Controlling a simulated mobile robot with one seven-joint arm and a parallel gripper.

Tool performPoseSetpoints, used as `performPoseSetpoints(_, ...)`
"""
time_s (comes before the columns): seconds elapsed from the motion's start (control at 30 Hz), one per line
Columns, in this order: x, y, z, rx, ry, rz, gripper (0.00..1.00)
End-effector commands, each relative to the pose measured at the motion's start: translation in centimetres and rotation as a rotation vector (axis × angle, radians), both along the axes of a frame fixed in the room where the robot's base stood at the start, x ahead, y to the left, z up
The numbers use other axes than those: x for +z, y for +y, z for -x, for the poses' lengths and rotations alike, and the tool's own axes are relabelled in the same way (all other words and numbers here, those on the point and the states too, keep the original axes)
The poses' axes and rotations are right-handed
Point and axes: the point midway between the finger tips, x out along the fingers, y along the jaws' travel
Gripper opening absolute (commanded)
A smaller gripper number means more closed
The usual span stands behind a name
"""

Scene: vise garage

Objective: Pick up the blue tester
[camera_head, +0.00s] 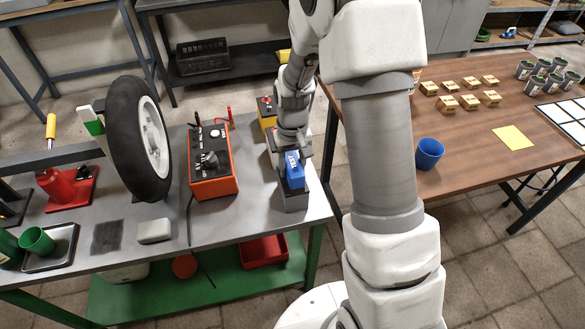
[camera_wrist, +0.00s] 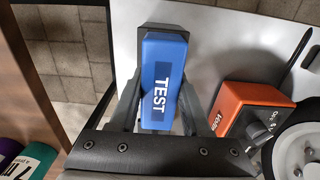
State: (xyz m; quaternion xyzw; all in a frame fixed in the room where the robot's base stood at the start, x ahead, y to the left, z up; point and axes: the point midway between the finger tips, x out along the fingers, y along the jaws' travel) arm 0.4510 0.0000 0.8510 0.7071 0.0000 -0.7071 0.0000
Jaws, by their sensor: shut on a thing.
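The blue tester (camera_head: 294,170) is a small blue block with the word TEST on a dark label. It is at the right end of the grey workbench (camera_head: 312,212), over a dark grey block (camera_head: 291,198). In the wrist view the blue tester (camera_wrist: 162,78) lies between the two fingers of my gripper (camera_wrist: 158,95). My gripper (camera_head: 290,160) is shut on it from both sides. I cannot tell whether the tester still touches the dark block.
An orange meter box (camera_head: 212,160) stands left of the tester, with a black wheel (camera_head: 138,138) beyond it. A yellow box (camera_head: 267,113) is behind my gripper. A wooden table (camera_head: 462,130) on the right holds a blue cup (camera_head: 429,153) and several wooden blocks.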

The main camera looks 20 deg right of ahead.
Motion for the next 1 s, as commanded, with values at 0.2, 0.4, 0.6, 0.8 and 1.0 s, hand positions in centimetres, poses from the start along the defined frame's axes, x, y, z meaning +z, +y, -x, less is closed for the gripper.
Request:
performPoseSetpoints(0.2,0.4,0.0,0.0,0.000,-0.001,0.000,0.00)
performPoseSetpoints(0.4,2.5,0.0,-0.1,0.000,-0.005,0.000,0.00)
performPoseSetpoints(0.6,5.9,-1.8,-1.1,-0.006,-0.004,0.001,0.00)
performPoseSetpoints(0.8,8.6,-5.8,-3.4,-0.004,-0.004,0.001,0.00)
performPoseSetpoints(1.0,10.6,-8.7,-5.0,-0.002,-0.002,0.001,0.00)
